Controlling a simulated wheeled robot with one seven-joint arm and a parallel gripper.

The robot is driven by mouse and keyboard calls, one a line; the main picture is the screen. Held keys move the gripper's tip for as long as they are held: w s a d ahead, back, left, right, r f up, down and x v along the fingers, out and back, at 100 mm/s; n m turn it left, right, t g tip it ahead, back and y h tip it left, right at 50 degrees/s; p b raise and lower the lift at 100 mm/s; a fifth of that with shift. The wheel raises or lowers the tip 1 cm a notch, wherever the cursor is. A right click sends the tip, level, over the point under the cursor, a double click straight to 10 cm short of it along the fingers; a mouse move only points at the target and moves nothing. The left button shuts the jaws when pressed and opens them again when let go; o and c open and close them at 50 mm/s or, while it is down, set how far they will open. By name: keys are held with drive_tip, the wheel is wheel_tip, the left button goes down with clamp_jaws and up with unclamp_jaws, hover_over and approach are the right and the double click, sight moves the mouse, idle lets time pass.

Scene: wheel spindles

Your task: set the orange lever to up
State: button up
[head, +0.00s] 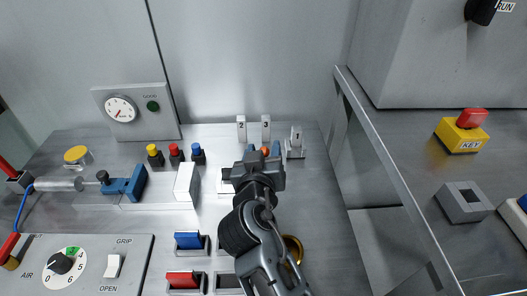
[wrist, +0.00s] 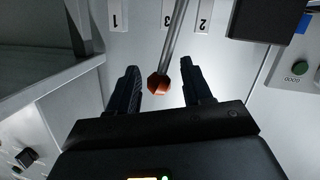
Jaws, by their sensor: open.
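The orange lever's faceted knob (wrist: 158,85) sits at the end of a thin metal rod in the wrist view. The rod runs to the top edge of the picture, close beside the "3" label. My gripper (wrist: 160,72) is open, with one finger on each side of the knob. The knob appears between the fingers; I cannot tell if either touches it. In the head view my gripper (head: 258,162) covers most of the lever, and only a bit of orange (head: 265,149) shows at its far side.
Labels "2" (head: 241,127), "3" (head: 266,127) and "1" (head: 297,137) stand behind my gripper. A white block (head: 186,183) and coloured buttons (head: 174,152) are to the left. A metal partition (head: 385,165) rises to the right. Blue (head: 188,241) and red (head: 184,280) rockers lie nearer.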

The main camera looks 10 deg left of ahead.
drive_tip(key=a+v, duration=0.1)
drive_tip(key=v, duration=0.6)
drive_tip(key=shift+s+d, duration=0.4)
drive_tip(key=shift+d, duration=0.05)
